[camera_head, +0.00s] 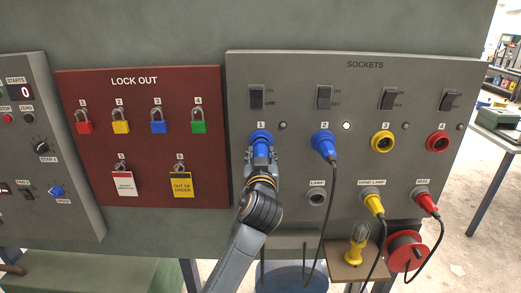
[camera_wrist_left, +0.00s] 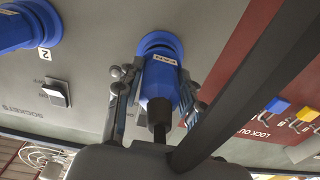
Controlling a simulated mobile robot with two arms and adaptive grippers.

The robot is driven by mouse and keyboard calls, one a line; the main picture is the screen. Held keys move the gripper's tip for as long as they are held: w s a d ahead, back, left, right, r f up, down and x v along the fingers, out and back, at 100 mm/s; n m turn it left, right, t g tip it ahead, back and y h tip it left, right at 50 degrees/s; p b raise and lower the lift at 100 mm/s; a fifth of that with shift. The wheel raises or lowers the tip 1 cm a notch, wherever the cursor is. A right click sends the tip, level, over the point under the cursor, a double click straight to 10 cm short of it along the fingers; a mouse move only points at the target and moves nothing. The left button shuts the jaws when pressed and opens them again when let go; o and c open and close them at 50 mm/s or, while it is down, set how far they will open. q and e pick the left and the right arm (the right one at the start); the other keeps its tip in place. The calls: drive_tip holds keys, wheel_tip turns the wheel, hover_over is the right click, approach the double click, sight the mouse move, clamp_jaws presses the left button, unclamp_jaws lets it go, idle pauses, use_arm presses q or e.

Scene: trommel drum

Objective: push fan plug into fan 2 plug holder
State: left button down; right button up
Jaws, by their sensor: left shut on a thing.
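The blue fan plug (camera_wrist_left: 160,80), with a FAN label, is between the fingers of my left gripper (camera_wrist_left: 155,100). Its front end meets a blue round socket (camera_wrist_left: 160,42) on the grey panel; how deep it sits I cannot tell. In the head view my left gripper (camera_head: 260,162) is at the blue socket marked 1 (camera_head: 261,137), shut on the plug and covering most of it. A second blue plug (camera_head: 324,144) with a black cable is in socket 2, and it also shows in the left wrist view (camera_wrist_left: 25,27). My right gripper is not in view.
Yellow socket 3 (camera_head: 382,141) and red socket 4 (camera_head: 437,141) are to the right. The LAMP holder (camera_head: 317,198) looks empty. Yellow (camera_head: 374,204) and red (camera_head: 426,203) plugs sit in lower holders with hanging cables. The red lock-out board (camera_head: 145,150) is at left.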

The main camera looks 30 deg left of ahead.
use_arm(q)
drive_tip(key=shift+v, duration=2.1)
drive_tip(key=shift+s, duration=0.1)
drive_tip(key=v, duration=0.4)
drive_tip(key=shift+s+d, duration=0.25)
drive_tip(key=shift+s, duration=0.05)
drive_tip(key=w+a+f+b, duration=0.1)
drive_tip(key=f+b, duration=0.4)
drive_tip(key=f, duration=0.5)
drive_tip(key=w+a+f+b, duration=0.1)
drive_tip(key=f+b, duration=0.4)
drive_tip(key=f, duration=0.5)
drive_tip(key=shift+w, duration=0.65)
drive_tip(key=shift+w+a, duration=0.1)
